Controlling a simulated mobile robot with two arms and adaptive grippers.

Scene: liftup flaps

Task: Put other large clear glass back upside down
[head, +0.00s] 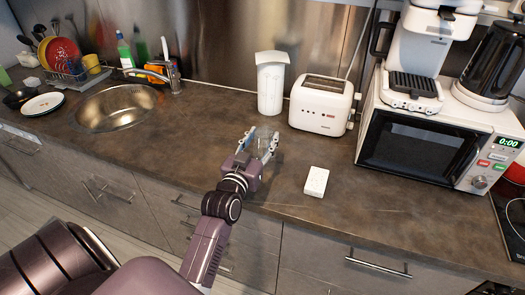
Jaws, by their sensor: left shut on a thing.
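My left gripper (260,143) is over the middle of the countertop, left of a small white box. It is shut on a clear glass (267,149), which shows faintly between its fingers. The glass is small in the picture and partly hidden by the fingers, so I cannot tell which way up it is or whether it touches the counter. My right gripper is not in view.
A white container (271,84) and a white toaster (322,104) stand behind the gripper. The small white box (316,182) lies right of it. A microwave (420,140) carries a coffee machine. A sink (115,108) is at left. The counter (190,137) between sink and gripper is clear.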

